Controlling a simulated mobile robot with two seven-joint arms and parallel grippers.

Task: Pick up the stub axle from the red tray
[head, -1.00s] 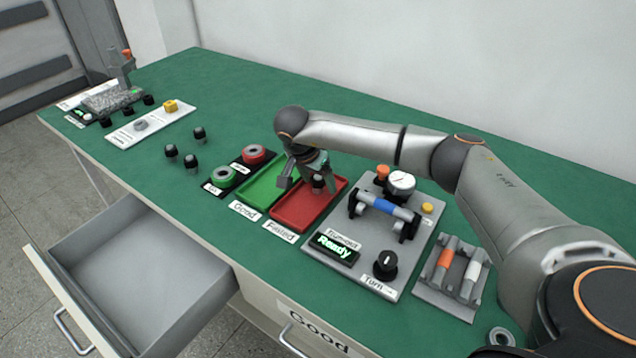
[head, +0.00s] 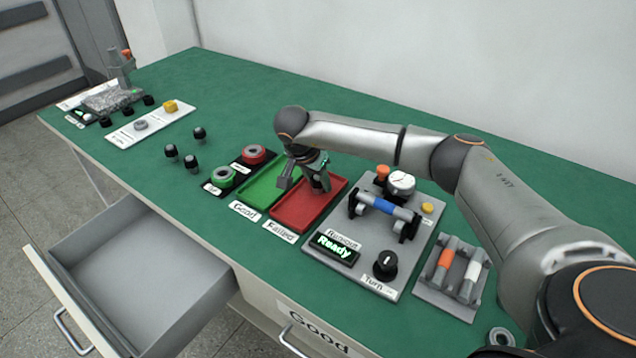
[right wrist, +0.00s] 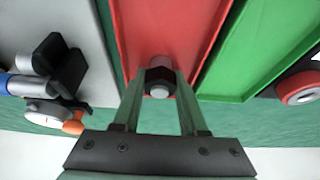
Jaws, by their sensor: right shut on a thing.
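The red tray (head: 300,208), labelled Failed, lies in the middle of the green table and also fills the top centre of the right wrist view (right wrist: 165,25). My right gripper (head: 320,186) is down at the far part of this tray. In the right wrist view its fingers (right wrist: 160,80) are closed on the stub axle (right wrist: 159,90), a small part with a dark hexagonal collar and a light grey round end. The gripper mostly hides the axle in the head view. I cannot tell whether the axle still touches the tray. My left gripper is not in view.
The green tray (head: 262,192) lies directly left of the red one. Right of it is a grey test fixture (head: 320,258) with a blue-banded shaft (head: 383,205), a gauge (head: 401,182) and a lit Ready display (head: 335,247). A rack (head: 430,297) stands further right. An open drawer (head: 150,275) juts out in front.

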